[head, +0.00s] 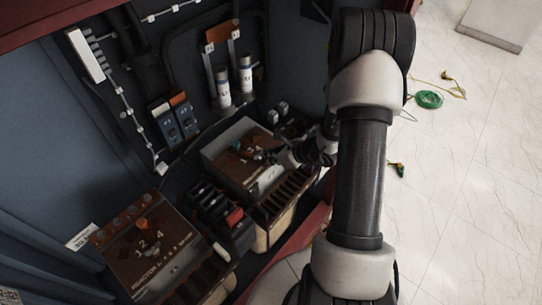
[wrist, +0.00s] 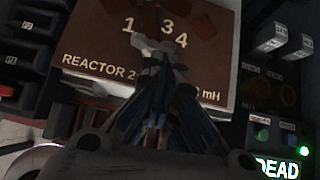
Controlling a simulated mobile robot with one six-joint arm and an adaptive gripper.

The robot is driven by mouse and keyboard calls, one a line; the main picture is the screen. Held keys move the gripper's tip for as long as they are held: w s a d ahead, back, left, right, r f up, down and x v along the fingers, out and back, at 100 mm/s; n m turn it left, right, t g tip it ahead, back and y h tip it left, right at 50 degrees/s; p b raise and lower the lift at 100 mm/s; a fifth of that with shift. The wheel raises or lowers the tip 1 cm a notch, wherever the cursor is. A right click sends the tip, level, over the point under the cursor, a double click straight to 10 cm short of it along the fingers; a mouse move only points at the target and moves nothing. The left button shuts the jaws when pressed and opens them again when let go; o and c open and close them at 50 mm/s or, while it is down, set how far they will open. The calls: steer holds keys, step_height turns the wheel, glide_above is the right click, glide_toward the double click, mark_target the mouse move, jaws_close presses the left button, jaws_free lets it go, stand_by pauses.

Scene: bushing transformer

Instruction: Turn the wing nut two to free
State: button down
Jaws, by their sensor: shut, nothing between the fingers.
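The brown-topped box marked REACTOR 2 (wrist: 95,45) lies under my gripper in the wrist view, with the numbers 1, 3 and 4 showing. It also shows in the head view (head: 225,152), inside the dark cabinet. My gripper (wrist: 162,46) is shut and empty, its fingertips over the middle of the dial between the 1 and the 3. I cannot make out the wing nut; the fingers hide the dial's centre and the number 2. Whether the tips touch the panel I cannot tell. In the head view my gripper (head: 272,156) reaches the box from the right.
A similar reactor box (head: 125,265) with an orange knob (head: 145,225) stands at the lower left. Black switches with a red one (head: 234,217) sit between the boxes. A lit DEAD sign (wrist: 278,168) is right of my gripper. White-marked cylinders (head: 223,86) stand behind.

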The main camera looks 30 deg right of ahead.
steer(key=shift+w+d+n+g+y+p, duration=0.2)
steer(key=shift+n+y+p, duration=0.2)
steer(key=shift+n+p, duration=0.2)
steer(key=shift+w+d+n+g+y+p, duration=0.2)
steer(key=shift+n+y+p, duration=0.2)
steer(key=shift+n+p, duration=0.2)
steer(key=shift+r, duration=0.1)
steer(key=shift+w+n+g+y, duration=0.15)
steer(key=shift+n+g+y, duration=0.15)
steer(key=shift+n, duration=0.2)
steer(key=shift+w+d+n+g+y+p, duration=0.25)
steer(key=shift+w+n+g+y+p, duration=0.15)
steer(key=shift+n+g+y+p, duration=0.5)
steer(key=shift+w+d+n+g, duration=0.1)
steer(key=shift+w+n+g, duration=0.15)
steer(key=shift+n, duration=0.45)
steer(key=shift+w+d+n+g, duration=0.1)
steer(key=shift+w+n+g, duration=0.15)
steer(key=shift+n, duration=0.45)
stand_by(0.7)
steer(key=shift+w+n+g+y+b, duration=0.3)
steer(key=shift+n+g+b, duration=0.25)
steer(key=shift+n, duration=0.3)
steer(key=shift+w+n+g+y+b, duration=0.35)
steer(key=shift+n+g, duration=0.3)
steer(key=shift+n, duration=0.2)
stand_by(1.5)
